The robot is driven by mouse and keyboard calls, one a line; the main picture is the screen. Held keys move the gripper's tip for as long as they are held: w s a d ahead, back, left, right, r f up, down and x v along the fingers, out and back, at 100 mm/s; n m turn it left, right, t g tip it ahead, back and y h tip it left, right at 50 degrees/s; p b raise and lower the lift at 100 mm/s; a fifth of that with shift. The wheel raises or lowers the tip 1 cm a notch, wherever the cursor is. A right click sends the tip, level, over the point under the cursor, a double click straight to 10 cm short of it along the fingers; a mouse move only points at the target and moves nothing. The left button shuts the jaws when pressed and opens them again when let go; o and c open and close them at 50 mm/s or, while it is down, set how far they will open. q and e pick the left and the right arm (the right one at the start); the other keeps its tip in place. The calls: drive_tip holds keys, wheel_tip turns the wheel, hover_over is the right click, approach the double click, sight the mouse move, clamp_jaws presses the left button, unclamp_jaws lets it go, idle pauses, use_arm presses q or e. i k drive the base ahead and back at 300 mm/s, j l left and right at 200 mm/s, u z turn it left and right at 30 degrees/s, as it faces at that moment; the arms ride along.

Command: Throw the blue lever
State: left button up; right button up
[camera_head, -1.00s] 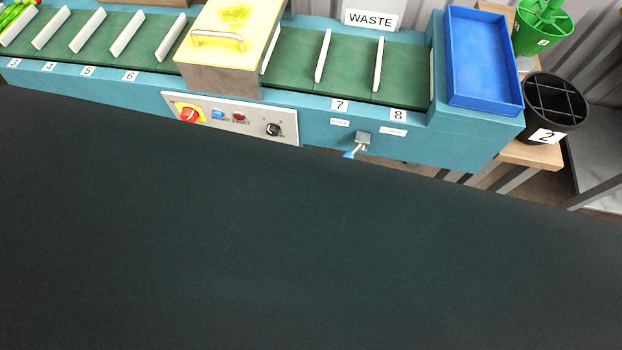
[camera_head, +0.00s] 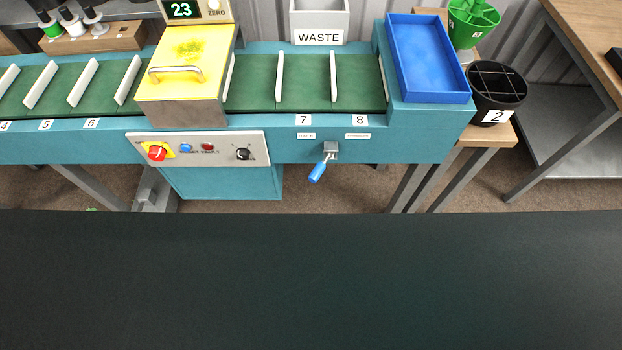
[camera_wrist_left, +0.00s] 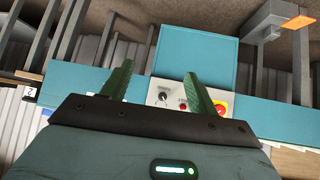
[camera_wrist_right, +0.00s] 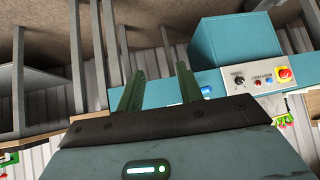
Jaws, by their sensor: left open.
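The blue lever (camera_head: 318,171) hangs from a grey bracket (camera_head: 331,149) on the teal conveyor front, below labels 7 and 8. Its handle points down and slightly left in the head view. A small blue piece that looks like the lever handle (camera_wrist_right: 206,91) shows beside the right finger in the right wrist view. My left gripper (camera_wrist_left: 157,72) is open and empty, facing the conveyor front. My right gripper (camera_wrist_right: 160,72) has its fingers apart with nothing between them. Neither gripper shows in the head view. I cannot make out the lever in the left wrist view.
A control panel (camera_head: 197,149) with a red knob, buttons and a black dial is left of the lever. A blue tray (camera_head: 429,90) sits at the conveyor's right end. A black pot (camera_head: 497,100) and green pot (camera_head: 472,24) stand right. Carpet shows below the lever.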

sight(316, 174)
drive_tip(key=k+j, duration=0.1)
drive_tip(key=j, duration=0.9)
drive_tip(key=k+j+z, duration=0.1)
drive_tip(key=j, duration=0.4)
drive_tip(key=k+j, duration=0.15)
drive_tip(key=j, duration=0.35)
